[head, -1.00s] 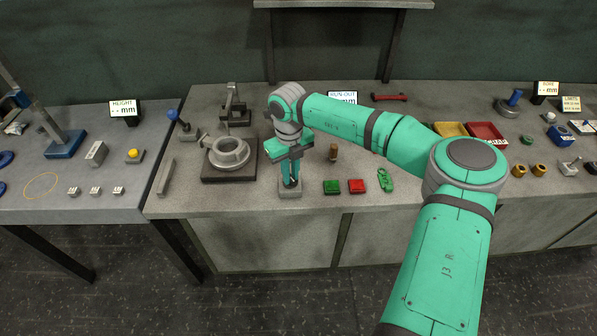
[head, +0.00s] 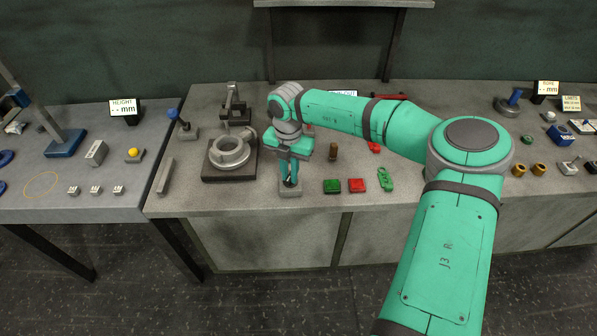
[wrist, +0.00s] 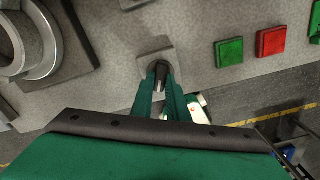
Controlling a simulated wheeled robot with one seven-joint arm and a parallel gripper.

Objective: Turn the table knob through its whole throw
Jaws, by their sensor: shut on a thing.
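The table knob is a small dark knob (wrist: 159,67) on a square grey base, seen at the top centre of the wrist view. In the head view its grey base (head: 290,193) sits near the front edge of the bench, and the knob is mostly hidden between the fingers. My gripper (head: 290,181) points down over the base with its green fingers shut on the knob. In the wrist view my gripper (wrist: 161,82) has a finger on either side of the knob. No pointer or scale on the knob can be made out.
A ring-shaped casting (head: 229,152) on a dark plate stands just left of my gripper. A green button (head: 332,186), a red button (head: 356,185) and a green part (head: 385,179) lie to the right. A small brown peg (head: 333,152) stands behind them.

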